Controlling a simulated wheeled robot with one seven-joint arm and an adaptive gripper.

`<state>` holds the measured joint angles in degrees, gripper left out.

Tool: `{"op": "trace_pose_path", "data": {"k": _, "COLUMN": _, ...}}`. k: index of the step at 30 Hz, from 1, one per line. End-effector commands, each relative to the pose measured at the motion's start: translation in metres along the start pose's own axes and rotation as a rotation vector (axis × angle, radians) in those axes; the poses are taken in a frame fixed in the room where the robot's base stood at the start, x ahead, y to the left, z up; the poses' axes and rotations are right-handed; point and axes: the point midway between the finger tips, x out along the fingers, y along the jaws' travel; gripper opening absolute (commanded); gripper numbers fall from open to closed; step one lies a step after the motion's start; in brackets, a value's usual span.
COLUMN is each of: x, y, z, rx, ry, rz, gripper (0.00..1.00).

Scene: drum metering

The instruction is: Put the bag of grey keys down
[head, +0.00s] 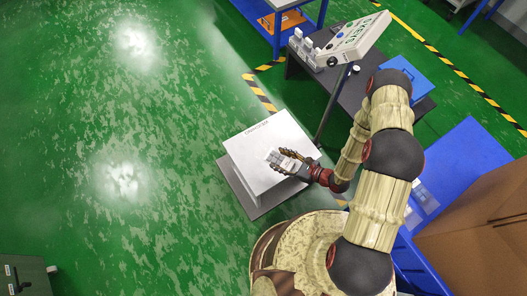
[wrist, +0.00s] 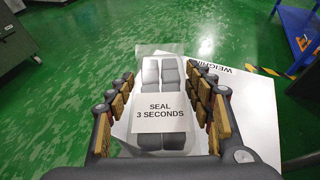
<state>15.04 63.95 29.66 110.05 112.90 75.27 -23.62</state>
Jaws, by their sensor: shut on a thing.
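The bag of grey keys (wrist: 151,72) is clear, with grey blocks inside and a white label reading "SEAL 3 SECONDS". My gripper (wrist: 162,80) has its fingers along both sides of the bag and is shut on it. In the head view my gripper (head: 286,163) and the bag (head: 274,157) are over the white top of a square stand (head: 250,148). In the wrist view this white surface (wrist: 262,115) carries lettering beginning "WEIGHIN". I cannot tell whether the bag touches the surface. The fingers hide its side edges.
A dark table (head: 330,88) behind the stand holds small pale items, a blue tray (head: 412,80) and a tilted panel marked "KEYS" (head: 352,38) on a post. A blue table (head: 470,155) and brown boxes (head: 480,225) are at right. Green floor at left is open.

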Motion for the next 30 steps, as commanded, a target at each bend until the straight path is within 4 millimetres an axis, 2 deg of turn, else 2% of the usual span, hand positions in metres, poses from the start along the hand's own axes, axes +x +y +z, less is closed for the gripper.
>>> {"op": "trace_pose_path", "data": {"k": 2, "x": -0.002, "y": -0.005, "z": -0.005, "rx": 0.015, "ry": -0.001, "rz": -0.036, "gripper": 0.21}}
{"op": "trace_pose_path", "data": {"k": 5, "x": 0.005, "y": -0.014, "z": -0.010, "rx": 0.018, "ry": -0.002, "rz": -0.052, "gripper": 0.21}}
{"op": "trace_pose_path", "data": {"k": 16, "x": 0.074, "y": -0.067, "z": -0.021, "rx": 0.016, "ry": -0.003, "rz": -0.050, "gripper": 0.21}}
{"op": "trace_pose_path", "data": {"k": 21, "x": 0.102, "y": -0.083, "z": -0.042, "rx": 0.020, "ry": -0.002, "rz": -0.050, "gripper": 0.21}}
{"op": "trace_pose_path", "data": {"k": 24, "x": 0.113, "y": -0.090, "z": -0.050, "rx": 0.020, "ry": -0.002, "rz": -0.050, "gripper": 0.21}}
{"op": "trace_pose_path", "data": {"k": 30, "x": 0.122, "y": -0.097, "z": -0.055, "rx": 0.020, "ry": -0.002, "rz": -0.052, "gripper": 0.21}}
